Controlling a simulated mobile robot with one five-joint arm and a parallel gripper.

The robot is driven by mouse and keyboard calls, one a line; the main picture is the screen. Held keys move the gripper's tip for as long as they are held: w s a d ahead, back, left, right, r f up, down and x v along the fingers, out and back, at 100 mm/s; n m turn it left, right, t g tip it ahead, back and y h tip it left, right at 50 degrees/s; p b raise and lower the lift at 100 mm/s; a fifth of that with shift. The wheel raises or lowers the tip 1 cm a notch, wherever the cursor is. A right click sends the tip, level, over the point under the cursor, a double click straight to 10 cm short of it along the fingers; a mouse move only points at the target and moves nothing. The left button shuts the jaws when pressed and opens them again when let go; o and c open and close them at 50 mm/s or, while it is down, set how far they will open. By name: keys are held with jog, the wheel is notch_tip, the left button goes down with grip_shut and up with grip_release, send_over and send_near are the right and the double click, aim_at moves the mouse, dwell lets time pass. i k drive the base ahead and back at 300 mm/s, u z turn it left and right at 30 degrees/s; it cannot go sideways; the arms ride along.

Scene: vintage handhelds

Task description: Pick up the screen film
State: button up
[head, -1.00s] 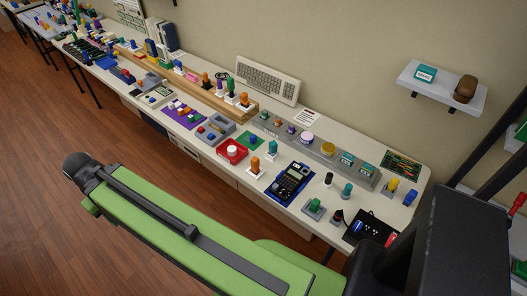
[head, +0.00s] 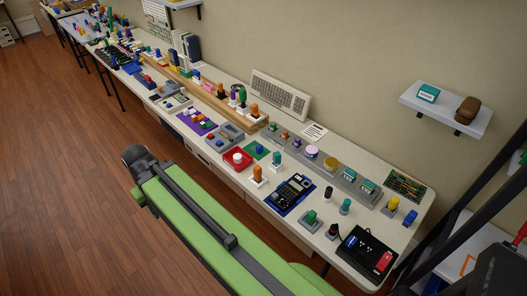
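I cannot pick out the screen film for sure among the many small parts on the long white workbench (head: 232,172). A dark handheld device (head: 291,190) lies on a blue mat near the bench's front edge. Beside it on the left stand an orange-topped piece (head: 257,173) and a teal-topped piece (head: 277,158). My green arm link crosses the lower part of the head view in front of the bench, with a black joint at its far end. The fingers of my gripper do not show, so I cannot see whether it holds anything.
A grey stepped rack (head: 330,172) with several coloured items runs along the back right. A wooden rail (head: 215,101) and a keyboard (head: 280,95) stand further left. A black tray (head: 366,254) sits at the right front corner. A wall shelf (head: 447,109) hangs above. The wooden floor at left is clear.

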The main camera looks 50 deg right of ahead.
aim_at(259, 149)
jog(key=z, duration=0.15)
jog(key=i, duration=1)
jog(key=u, duration=0.1)
